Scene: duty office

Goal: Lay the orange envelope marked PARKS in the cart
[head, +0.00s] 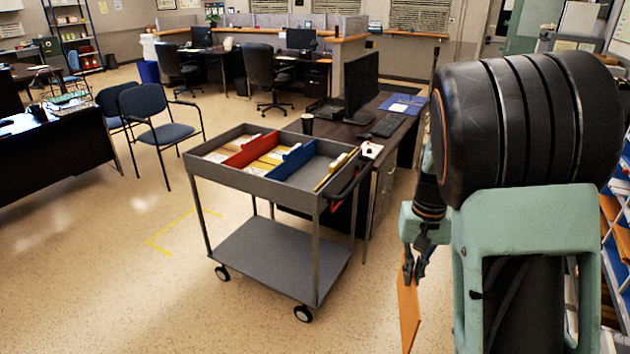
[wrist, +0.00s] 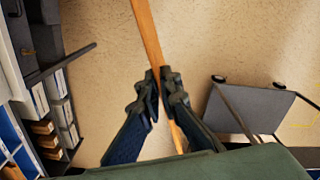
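My gripper (head: 413,266) is shut on an orange envelope (head: 408,310), which hangs below the fingers, roughly upright. In the wrist view my gripper (wrist: 160,92) pinches the envelope (wrist: 149,35), seen nearly edge-on. No marking on it can be read. The grey cart (head: 270,187) stands left of my gripper, apart from it. Its top tray has a red divider and a blue divider, with white and yellowish envelopes between them. The cart's lower shelf (head: 275,260) is bare; it also shows in the wrist view (wrist: 250,110).
A desk (head: 345,130) with a monitor (head: 361,85), keyboard and black cup (head: 307,124) stands close behind the cart. Blue chairs (head: 160,125) are at the left. Shelves with blue edges (head: 616,205) holding orange items are at the far right. Floor left of the cart is clear.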

